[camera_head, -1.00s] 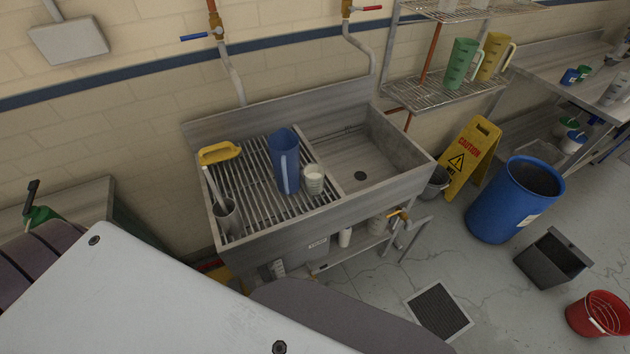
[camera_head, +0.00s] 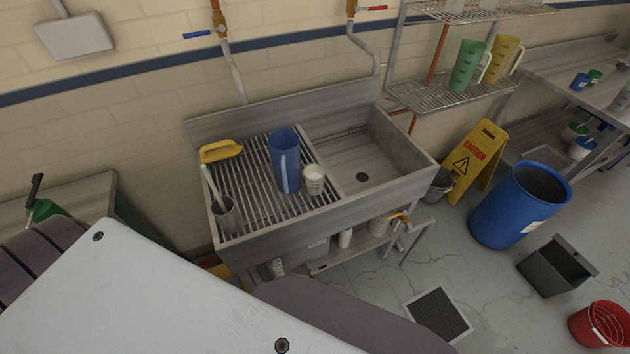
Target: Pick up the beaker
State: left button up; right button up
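A small whitish beaker (camera_head: 314,180) stands upright on the slatted drainboard (camera_head: 255,205) of the metal sink, near its front right. A tall blue pitcher (camera_head: 285,162) stands just left of it, close beside it. A grey metal cup (camera_head: 227,215) with a handle sticking out stands at the drainboard's front left. Neither of my grippers shows in the head view. Only white and dark parts of my own body fill the lower left.
The sink basin (camera_head: 365,160) on the right is empty. A yellow caution sign (camera_head: 474,160), a blue barrel (camera_head: 519,207), a grey bin (camera_head: 556,266) and a red bucket (camera_head: 600,325) stand on the floor to the right. A wire shelf (camera_head: 450,94) holds green and yellow pitchers.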

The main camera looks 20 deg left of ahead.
aim_at(313, 173)
jog(key=i+l+u, duration=0.3)
jog(key=l+u, duration=0.15)
jog(key=l, duration=0.45)
jog(key=i+l+u, duration=0.15)
jog(key=l+u, duration=0.25)
jog(key=l, duration=0.55)
jog(key=l+u, duration=0.45)
jog(key=l, duration=0.5)
jog(key=k+l+u, duration=0.1)
jog(key=l+u, duration=0.35)
jog(key=l, duration=0.55)
